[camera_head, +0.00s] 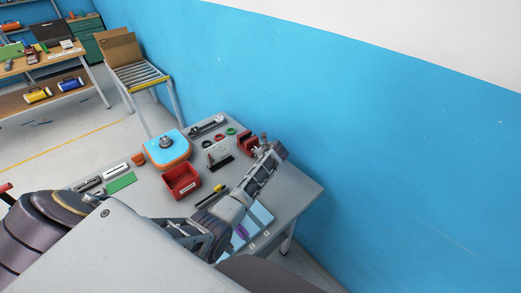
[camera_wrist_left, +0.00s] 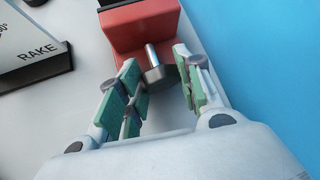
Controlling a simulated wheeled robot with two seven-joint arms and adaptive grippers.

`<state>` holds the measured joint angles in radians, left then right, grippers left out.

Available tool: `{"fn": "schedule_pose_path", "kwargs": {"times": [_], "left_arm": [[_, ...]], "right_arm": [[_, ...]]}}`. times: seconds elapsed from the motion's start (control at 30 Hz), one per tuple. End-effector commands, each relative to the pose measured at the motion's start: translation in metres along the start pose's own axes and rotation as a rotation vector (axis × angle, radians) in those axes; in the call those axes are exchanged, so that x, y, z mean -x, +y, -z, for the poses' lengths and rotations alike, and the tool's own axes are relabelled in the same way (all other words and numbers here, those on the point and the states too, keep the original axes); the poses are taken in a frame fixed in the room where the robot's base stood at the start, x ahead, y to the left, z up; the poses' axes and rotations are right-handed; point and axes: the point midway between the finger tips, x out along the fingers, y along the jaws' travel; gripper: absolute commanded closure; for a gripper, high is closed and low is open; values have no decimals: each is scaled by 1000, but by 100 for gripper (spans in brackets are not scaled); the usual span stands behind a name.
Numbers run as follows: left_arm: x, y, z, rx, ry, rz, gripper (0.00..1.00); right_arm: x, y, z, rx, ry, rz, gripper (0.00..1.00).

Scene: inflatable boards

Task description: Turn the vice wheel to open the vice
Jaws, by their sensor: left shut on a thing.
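The red vice (camera_head: 244,141) stands near the far right edge of the grey workbench, by the blue wall. Its red body (camera_wrist_left: 140,25) fills the top of the left wrist view. The dark grey vice wheel (camera_wrist_left: 160,77), with a short silver handle pin (camera_wrist_left: 152,55), faces my left gripper. In the head view my left gripper (camera_head: 264,151) reaches the vice and hides the wheel. My right gripper is not in view.
A white display stand (camera_head: 217,152) stands left of the vice; its lettered panel (camera_wrist_left: 30,40) is close in the wrist view. A red bin (camera_head: 182,181) and a blue-and-orange board (camera_head: 167,148) lie farther left. The blue wall (camera_head: 350,130) bounds the right side.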

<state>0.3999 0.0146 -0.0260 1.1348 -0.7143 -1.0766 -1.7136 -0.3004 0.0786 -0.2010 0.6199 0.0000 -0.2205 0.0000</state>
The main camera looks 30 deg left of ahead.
Motion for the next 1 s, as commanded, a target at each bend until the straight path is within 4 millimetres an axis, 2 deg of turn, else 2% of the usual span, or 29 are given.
{"fn": "schedule_pose_path", "kwargs": {"times": [0.03, 0.3, 0.33, 0.5, 1.0], "left_arm": [[4, -7, -5, 8, -6, 18, 89], [2, -6, -4, 10, -6, 19, 89], [2, -6, -4, 10, -6, 19, 64], [2, -4, -3, 8, -5, 15, 42], [3, -1, 0, 7, -2, 8, 42]], "right_arm": [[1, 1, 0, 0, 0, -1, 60], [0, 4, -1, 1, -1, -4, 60], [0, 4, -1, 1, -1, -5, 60], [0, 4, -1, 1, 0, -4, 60], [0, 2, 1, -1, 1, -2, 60]]}}
